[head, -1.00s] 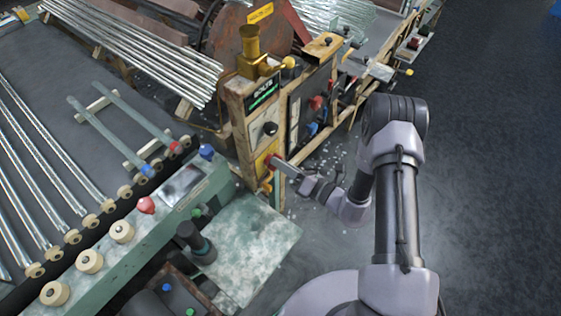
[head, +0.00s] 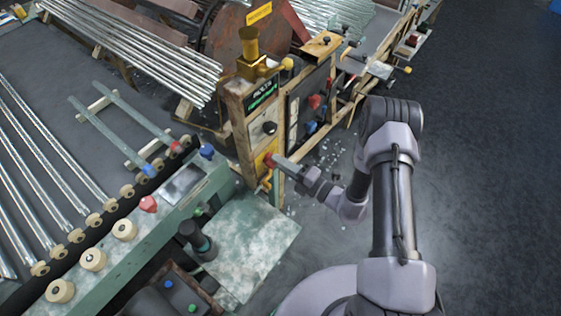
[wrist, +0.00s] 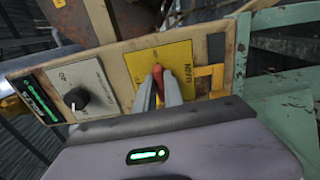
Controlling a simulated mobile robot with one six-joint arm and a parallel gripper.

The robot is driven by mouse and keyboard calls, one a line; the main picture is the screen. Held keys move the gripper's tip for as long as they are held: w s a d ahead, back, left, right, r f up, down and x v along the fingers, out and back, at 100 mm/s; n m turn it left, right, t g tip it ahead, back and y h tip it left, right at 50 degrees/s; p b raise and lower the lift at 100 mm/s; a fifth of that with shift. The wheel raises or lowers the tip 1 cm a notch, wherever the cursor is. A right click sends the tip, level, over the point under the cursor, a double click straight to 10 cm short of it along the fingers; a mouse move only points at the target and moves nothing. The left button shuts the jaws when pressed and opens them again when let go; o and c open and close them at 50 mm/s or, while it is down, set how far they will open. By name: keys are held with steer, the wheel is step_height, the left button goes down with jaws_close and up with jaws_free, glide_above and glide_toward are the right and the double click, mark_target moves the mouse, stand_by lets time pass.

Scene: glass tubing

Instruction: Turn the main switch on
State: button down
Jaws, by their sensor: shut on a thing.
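The main switch is a red handle (wrist: 157,82) on a yellow plate (wrist: 175,56) lettered MAIN, on the wooden-edged control panel. In the wrist view my gripper (wrist: 158,88) is shut on the red handle, with one grey finger on each side of it. In the head view the red handle (head: 269,160) shows at the tip of my gripper (head: 277,162), low on the upright panel post. The fingers hide part of the handle and plate, so I cannot tell its exact setting.
A black knob (wrist: 77,98) on a grey plate sits beside the yellow plate. A green console (head: 150,228) with cream knobs and a red button stands left of the post. Glass tubes (head: 140,45) lie behind. The dark floor at right is clear.

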stand_by(0.4)
steer(key=c, duration=1.4)
jaws_free()
steer(key=shift+c, duration=0.2)
steer(key=p+v, duration=0.3)
steer(key=v, duration=1.4)
steer(key=shift+s, duration=0.2)
steer(key=shift+d, duration=0.15)
